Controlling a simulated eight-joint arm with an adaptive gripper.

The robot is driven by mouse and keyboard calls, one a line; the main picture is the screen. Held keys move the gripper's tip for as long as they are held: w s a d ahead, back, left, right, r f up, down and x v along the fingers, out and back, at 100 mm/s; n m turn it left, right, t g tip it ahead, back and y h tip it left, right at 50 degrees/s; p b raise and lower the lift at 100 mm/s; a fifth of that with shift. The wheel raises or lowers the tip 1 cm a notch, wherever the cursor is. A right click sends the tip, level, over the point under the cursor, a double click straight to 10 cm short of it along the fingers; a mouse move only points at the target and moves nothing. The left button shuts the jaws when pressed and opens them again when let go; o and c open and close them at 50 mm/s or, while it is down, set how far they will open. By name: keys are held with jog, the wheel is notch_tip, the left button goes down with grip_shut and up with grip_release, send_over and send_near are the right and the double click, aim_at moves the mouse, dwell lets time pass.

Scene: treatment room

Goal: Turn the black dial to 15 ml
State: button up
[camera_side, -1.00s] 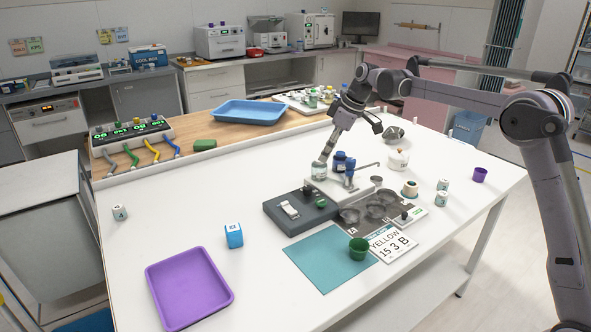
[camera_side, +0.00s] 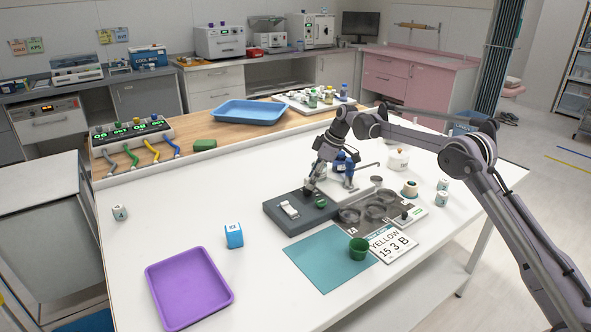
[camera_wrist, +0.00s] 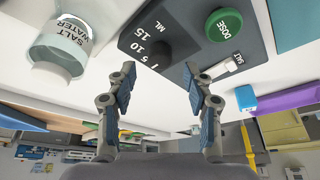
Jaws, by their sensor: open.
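The black dial (camera_wrist: 158,52) sits on a dark grey control box (camera_side: 275,210). In the wrist view it shows as a dark round knob beside the printed numbers 1, 5, 10, 15 and "ML". Its pointer setting cannot be read. The box also carries a green DOSE button (camera_wrist: 224,25) and a white switch (camera_side: 289,209). My gripper (camera_wrist: 159,88) is open and empty, its two fingers apart on either side of the dial in the picture. In the side view my gripper (camera_side: 309,187) is low over the box's back part and mostly hides the dial.
A SALT WATER jar (camera_wrist: 62,50) stands close beside the box. A green cup (camera_side: 359,249) stands on a teal mat (camera_side: 318,265). The table's left part is mostly clear.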

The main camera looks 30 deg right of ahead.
aim_at(307, 191)
jog(key=shift+x, duration=1.6)
grip_shut()
